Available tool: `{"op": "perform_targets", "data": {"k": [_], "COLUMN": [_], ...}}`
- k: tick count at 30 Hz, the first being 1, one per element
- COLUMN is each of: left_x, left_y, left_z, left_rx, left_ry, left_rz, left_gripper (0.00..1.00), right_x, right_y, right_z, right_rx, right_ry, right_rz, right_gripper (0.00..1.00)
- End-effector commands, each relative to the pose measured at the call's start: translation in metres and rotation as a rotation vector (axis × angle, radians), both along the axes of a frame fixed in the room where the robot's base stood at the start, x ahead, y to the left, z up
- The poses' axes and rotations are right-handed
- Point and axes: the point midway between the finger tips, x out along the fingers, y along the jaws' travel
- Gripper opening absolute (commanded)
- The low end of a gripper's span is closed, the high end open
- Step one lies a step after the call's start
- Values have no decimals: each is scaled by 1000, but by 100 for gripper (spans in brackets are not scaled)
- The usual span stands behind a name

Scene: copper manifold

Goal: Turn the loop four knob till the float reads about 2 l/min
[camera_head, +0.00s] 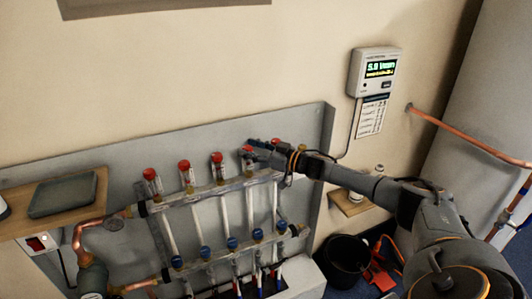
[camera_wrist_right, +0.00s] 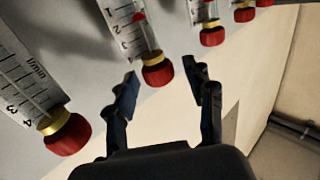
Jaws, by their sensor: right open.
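Several red-capped flow meters stand in a row along the upper manifold bar (camera_head: 205,190) in the head view. The loop four knob (camera_wrist_right: 157,70), fourth from the left in the head view, is red with a brass collar. My right gripper (camera_wrist_right: 163,76) is open, with its fingers on either side of this knob and gaps showing between. In the head view my right gripper (camera_head: 256,150) partly hides the knob. A red float (camera_wrist_right: 139,17) shows in its clear tube, seemingly around the 1 to 2 marks; the exact reading is unclear. My left gripper is out of view.
A neighbouring red knob (camera_wrist_right: 66,134) sits close on the left in the wrist view; another knob (camera_wrist_right: 212,36) lies on the other side. A lit wall display (camera_head: 381,68) shows digits too small to read surely. Blue knobs (camera_head: 232,243) line the lower bar.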

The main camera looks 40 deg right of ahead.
Motion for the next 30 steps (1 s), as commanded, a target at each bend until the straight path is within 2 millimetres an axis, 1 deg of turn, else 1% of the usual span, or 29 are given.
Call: {"op": "perform_targets", "data": {"k": [1,9,15,21,30], "left_x": [1,1,2,2,2], "left_y": [0,0,0,0,-1], "left_z": [0,0,0,0,0], "left_rx": [0,0,0,0,0], "left_ry": [-1,-2,-2,-2,-2], "left_rz": [0,-1,-1,-1,-2], "left_gripper": [40,40,40,40,40], "right_x": [-9,-60,-85,-96,-97], "right_y": [-5,-29,-42,-46,-47], "right_z": [-1,-2,-1,0,1], "right_rx": [-3,-4,-3,-1,-1], "right_ry": [4,6,4,0,0], "right_rz": [-1,-1,-1,-1,-1], "right_gripper": [53,53,53,53,53]}}
